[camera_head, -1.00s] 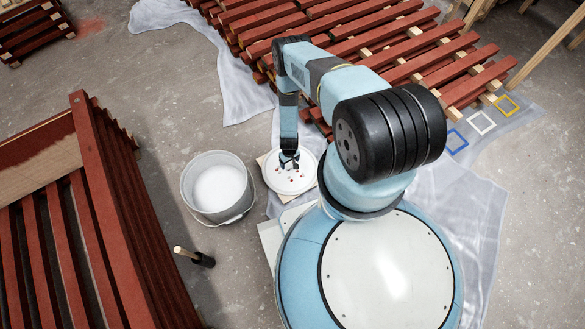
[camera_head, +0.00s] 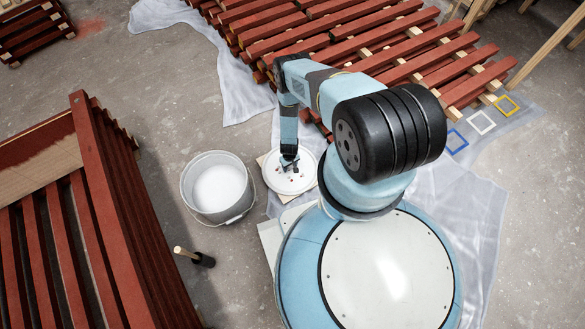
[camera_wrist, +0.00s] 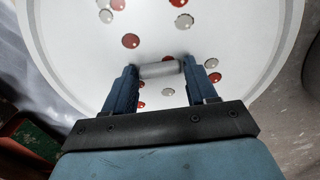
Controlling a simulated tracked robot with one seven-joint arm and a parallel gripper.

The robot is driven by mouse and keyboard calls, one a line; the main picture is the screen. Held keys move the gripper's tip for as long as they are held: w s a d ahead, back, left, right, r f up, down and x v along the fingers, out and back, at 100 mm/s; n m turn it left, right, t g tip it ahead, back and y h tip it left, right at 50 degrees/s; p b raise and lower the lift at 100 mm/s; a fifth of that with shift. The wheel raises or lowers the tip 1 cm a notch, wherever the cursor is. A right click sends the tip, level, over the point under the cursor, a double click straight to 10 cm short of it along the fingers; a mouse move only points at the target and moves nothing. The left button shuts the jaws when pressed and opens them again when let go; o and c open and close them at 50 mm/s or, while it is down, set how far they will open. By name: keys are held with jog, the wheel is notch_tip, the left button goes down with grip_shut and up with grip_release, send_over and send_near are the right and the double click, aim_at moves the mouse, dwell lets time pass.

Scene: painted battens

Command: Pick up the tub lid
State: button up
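The tub lid (camera_head: 302,184) is a round white disc with red and pale spots. It lies flat beside the bucket, and in the wrist view the lid (camera_wrist: 230,40) fills most of the picture. A short grey cylinder (camera_wrist: 160,69) shows on the lid, between my fingertips. My gripper (camera_head: 289,165) points down over the lid near its middle. In the wrist view the two blue fingers of my gripper (camera_wrist: 161,78) stand apart, one at each end of the cylinder. Whether they touch it I cannot tell.
A grey bucket (camera_head: 187,185) with white contents stands just left of the lid. A stack of red battens (camera_head: 100,215) is at the left. More battens (camera_head: 360,40) lie behind on sheeting.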

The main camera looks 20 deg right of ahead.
jog(key=c, duration=0.8)
